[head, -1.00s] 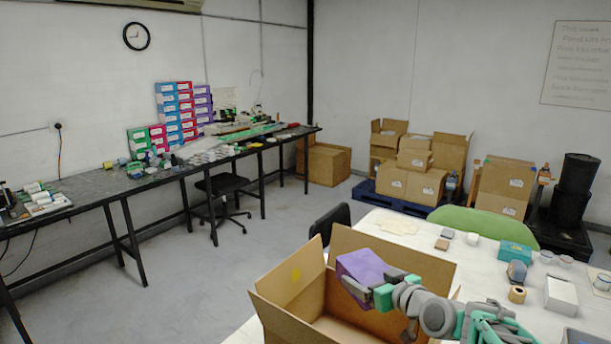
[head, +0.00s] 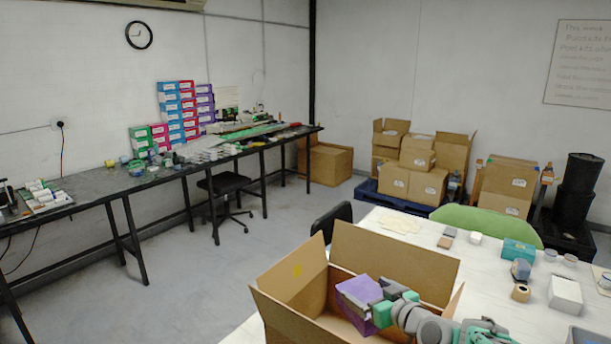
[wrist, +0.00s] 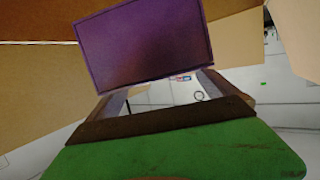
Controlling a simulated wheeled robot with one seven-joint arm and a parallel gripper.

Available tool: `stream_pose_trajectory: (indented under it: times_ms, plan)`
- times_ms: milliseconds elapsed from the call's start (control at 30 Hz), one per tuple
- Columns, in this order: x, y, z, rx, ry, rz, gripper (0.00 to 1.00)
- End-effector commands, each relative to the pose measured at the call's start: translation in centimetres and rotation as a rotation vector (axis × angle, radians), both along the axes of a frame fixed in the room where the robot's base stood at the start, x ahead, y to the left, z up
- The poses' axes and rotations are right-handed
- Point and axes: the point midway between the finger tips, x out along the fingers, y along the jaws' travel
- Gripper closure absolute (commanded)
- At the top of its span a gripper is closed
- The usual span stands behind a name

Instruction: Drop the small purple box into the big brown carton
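The small purple box (head: 355,291) is in my gripper (head: 376,297), tilted, at the mouth of the big brown carton (head: 300,326). The carton stands open with its flaps spread, in the lower middle of the head view. In the wrist view the purple box (wrist: 142,42) fills the upper middle, at the ends of the fingers, and covers the fingertips. My gripper looks shut on it. The box's lower edge is partly hidden in the head view, and the carton floor under it is only partly seen.
A white table (head: 395,224) with several small items lies behind and right of the carton, with a green chair (head: 485,222) beyond. A long dark workbench (head: 100,187) runs along the left wall. Carton stacks (head: 415,172) stand at the back.

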Motion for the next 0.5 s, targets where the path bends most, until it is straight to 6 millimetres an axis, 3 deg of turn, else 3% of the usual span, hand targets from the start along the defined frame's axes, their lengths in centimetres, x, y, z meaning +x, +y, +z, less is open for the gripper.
stream_pose_trajectory:
  times_ms: [300, 500]
  plan:
    - [0.0, 0.0, 0.3, -0.001, -0.002, 0.001, 0.00]
    - [-0.6, 0.0, 3.8, -0.003, -0.007, 0.000, 0.00]
